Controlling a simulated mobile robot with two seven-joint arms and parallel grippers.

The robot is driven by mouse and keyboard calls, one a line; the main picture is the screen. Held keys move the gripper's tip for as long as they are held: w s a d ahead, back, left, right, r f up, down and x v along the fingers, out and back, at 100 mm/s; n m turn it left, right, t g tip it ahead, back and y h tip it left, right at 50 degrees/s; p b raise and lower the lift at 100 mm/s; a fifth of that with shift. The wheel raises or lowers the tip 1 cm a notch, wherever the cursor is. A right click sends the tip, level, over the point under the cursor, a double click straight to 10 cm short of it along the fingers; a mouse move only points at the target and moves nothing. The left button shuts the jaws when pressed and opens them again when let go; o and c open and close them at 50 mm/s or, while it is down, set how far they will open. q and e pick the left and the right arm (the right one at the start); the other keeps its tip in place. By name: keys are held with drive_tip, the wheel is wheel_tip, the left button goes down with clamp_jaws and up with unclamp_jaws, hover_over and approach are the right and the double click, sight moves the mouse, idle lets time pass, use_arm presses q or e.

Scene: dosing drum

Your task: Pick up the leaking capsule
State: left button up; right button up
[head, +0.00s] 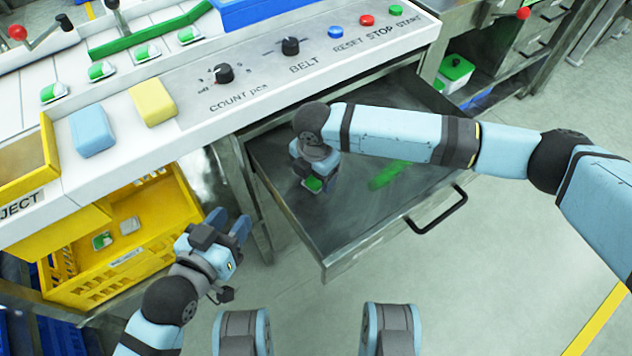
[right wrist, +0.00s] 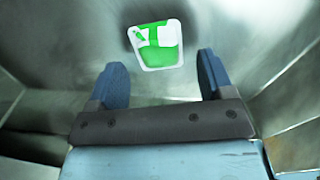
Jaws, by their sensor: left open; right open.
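A white capsule with a green window lies in the open drawer (head: 345,225) and shows in the right wrist view (right wrist: 157,47). I cannot tell whether it is leaking. My right gripper (right wrist: 160,80) is open, with the capsule between and just beyond its fingertips, not visibly gripped. In the head view the gripper points down into the drawer and partly hides the capsule (head: 313,184). My left gripper (head: 229,224) is open and empty, between the yellow crate and the drawer. Several similar capsules (head: 101,70) sit on the white machine top.
The drawer's black handle (head: 437,212) sticks out in front. Blue (head: 92,130) and yellow (head: 152,102) blocks sit on the machine top.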

wheel_tip(320, 180, down, 2)
use_arm(q)
drive_tip(key=shift+w+d+r+t+h, duration=0.15)
drive_tip(key=shift+d+r+t+h, duration=0.15)
drive_tip(key=shift+r, duration=0.25)
use_arm(e)
drive_tip(key=shift+c, duration=0.2)
drive_tip(key=c, duration=1)
drive_tip(key=shift+o, duration=0.2)
drive_tip(key=shift+r, duration=0.15)
